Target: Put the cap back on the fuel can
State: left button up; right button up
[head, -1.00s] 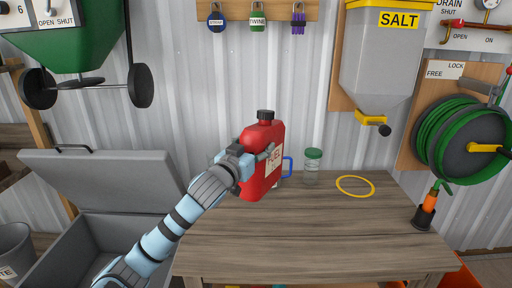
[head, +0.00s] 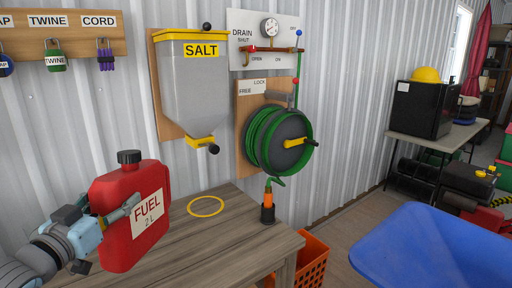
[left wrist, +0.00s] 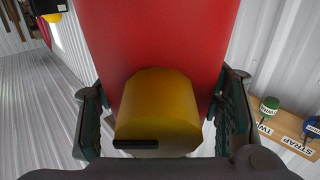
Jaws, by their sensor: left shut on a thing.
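The red fuel can (head: 124,220) with a "FUEL 2 L" label is upright at the left of the head view. A black cap (head: 129,157) sits on top of its neck; I cannot tell how tightly. My left gripper (head: 108,220) is shut on the can from the left side. In the left wrist view, the red can (left wrist: 155,35) fills the space between the fingers, with a yellow rounded piece (left wrist: 158,105) in front of it. The can's base is near the table, but I cannot tell whether it touches. My right gripper is not in view.
The wooden table (head: 200,240) has a yellow ring (head: 206,206) and an orange-tipped nozzle (head: 268,200) in a holder. A salt hopper (head: 192,85) and green hose reel (head: 280,140) hang behind.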

pick_arm(q)
jog(key=s+d+f+m+g+h+p, duration=0.1)
jog(key=s+d+f+m+h, duration=0.1)
jog(key=s+d+f, duration=0.4)
jog(key=s+d+f+m+g+h+p, duration=0.1)
jog(key=s+d+f+h, duration=0.3)
jog(key=s, duration=0.6)
notch_tip(320, 180, down, 3)
jog(key=shift+s+d+r+m+p, duration=0.2)
jog(key=shift+s+d+m+p, duration=0.3)
jog(key=shift+d, duration=0.5)
jog(key=shift+w+d, duration=0.1)
jog(key=shift+w, duration=0.05)
jog(key=w+d+r+m+g+h, duration=0.1)
jog(key=d+m+g+h, duration=0.2)
jog(key=d, duration=1)
jog(key=shift+r+h, duration=0.3)
jog(key=shift+h, duration=0.3)
